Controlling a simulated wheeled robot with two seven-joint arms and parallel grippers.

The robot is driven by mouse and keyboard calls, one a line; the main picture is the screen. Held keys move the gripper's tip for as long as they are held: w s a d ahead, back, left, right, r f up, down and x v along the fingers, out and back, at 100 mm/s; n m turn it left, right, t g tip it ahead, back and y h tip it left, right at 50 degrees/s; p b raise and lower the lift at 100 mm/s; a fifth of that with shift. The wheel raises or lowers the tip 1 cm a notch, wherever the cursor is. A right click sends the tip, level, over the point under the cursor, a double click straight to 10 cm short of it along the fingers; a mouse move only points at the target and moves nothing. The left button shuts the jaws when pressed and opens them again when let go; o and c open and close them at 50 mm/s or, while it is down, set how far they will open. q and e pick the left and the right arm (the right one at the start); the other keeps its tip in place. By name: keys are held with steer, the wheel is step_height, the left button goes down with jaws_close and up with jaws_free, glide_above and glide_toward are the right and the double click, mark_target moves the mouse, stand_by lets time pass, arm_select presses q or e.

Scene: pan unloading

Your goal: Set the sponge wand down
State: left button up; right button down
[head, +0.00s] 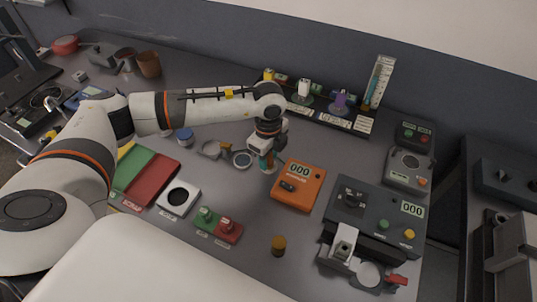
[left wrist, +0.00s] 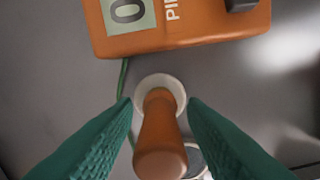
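The sponge wand has an orange handle (left wrist: 160,140) and a round white end (left wrist: 148,88). In the left wrist view it stands roughly upright, white end down against the grey table, handle toward the camera. My left gripper (left wrist: 161,108) has two green fingers, one on each side of the handle, with gaps showing, so it is open around the wand. In the head view my left gripper (head: 268,160) points down just left of the orange box and mostly hides the wand. My right gripper is not in view.
The orange box with a display (head: 299,186) is close on the right of my left gripper. A small metal ring-topped item (head: 242,159) is close on its left. A dark console (head: 377,218) is at right.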

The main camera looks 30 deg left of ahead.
arm_select(q)
steer(key=shift+r, duration=0.5)
step_height(320, 180, up, 11)
steer(key=b, duration=0.3)
steer(key=shift+f, duration=0.2)
steer(key=shift+r, duration=0.4)
